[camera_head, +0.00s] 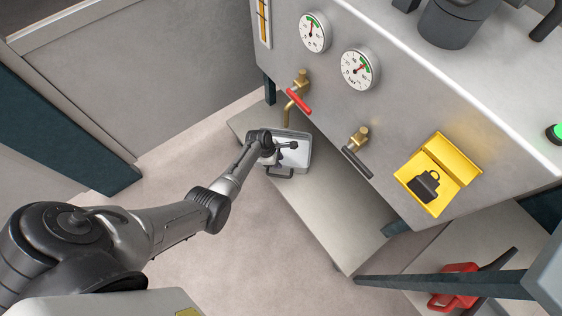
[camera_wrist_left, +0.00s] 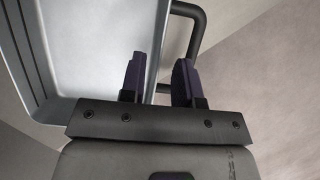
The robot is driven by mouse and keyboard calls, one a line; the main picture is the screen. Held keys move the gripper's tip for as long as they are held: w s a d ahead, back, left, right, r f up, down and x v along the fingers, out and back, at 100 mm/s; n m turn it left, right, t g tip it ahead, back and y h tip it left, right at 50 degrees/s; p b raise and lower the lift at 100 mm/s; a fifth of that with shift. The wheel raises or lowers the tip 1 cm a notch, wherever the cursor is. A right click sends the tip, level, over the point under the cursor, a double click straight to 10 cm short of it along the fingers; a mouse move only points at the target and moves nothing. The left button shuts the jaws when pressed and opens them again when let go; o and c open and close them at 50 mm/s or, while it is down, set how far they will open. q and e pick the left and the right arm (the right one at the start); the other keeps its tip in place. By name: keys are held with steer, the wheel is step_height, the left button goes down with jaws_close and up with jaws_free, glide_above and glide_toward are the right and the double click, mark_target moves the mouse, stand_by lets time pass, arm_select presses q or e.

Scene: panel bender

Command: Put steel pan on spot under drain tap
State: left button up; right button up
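The steel pan (camera_head: 298,158) is a shallow grey rectangular tray with a dark bar handle, low over the pale shelf below the machine. My left gripper (camera_head: 282,147) is at the pan. In the left wrist view, its two dark fingers (camera_wrist_left: 158,84) stand apart, one over the pan's inside and one outside, with the pan's rim (camera_wrist_left: 157,45) between them. The handle (camera_wrist_left: 200,32) passes behind the outer finger. A brass tap with a red lever (camera_head: 298,98) has its spout just above the pan's far side. Any spot under the pan is hidden. My right gripper is out of view.
A second brass tap with a black lever (camera_head: 357,140) is to the right, near a yellow lockout box (camera_head: 446,165). The pale shelf (camera_head: 335,215) is bare to the pan's right. A red can (camera_head: 455,287) stands at lower right behind a dark bar.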

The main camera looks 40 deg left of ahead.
arm_select(q)
steer(key=p+v, duration=0.4)
steer(key=v, duration=0.2)
steer(key=shift+s+a+r, duration=0.1)
steer(key=shift+a+r, duration=0.1)
steer(key=shift+r, duration=0.15)
steer(key=shift+s, duration=0.1)
steer(key=s+d+r+m+y, duration=0.1)
steer(key=s+d+r+m, duration=0.3)
steer(key=s+m, duration=0.5)
steer(key=s+d+r+m+y, duration=0.1)
steer(key=s+d+r+m, duration=0.4)
steer(key=s+r+m, duration=0.3)
steer(key=s+d+r+m+t+y, duration=0.1)
steer(key=s+d+r+m, duration=0.3)
steer(key=s+r+m, duration=0.4)
steer(key=shift+s+d+r+m, duration=0.15)
steer(key=shift+s+d+m, duration=0.1)
steer(key=shift+s+m, duration=0.55)
steer(key=shift+o, duration=0.4)
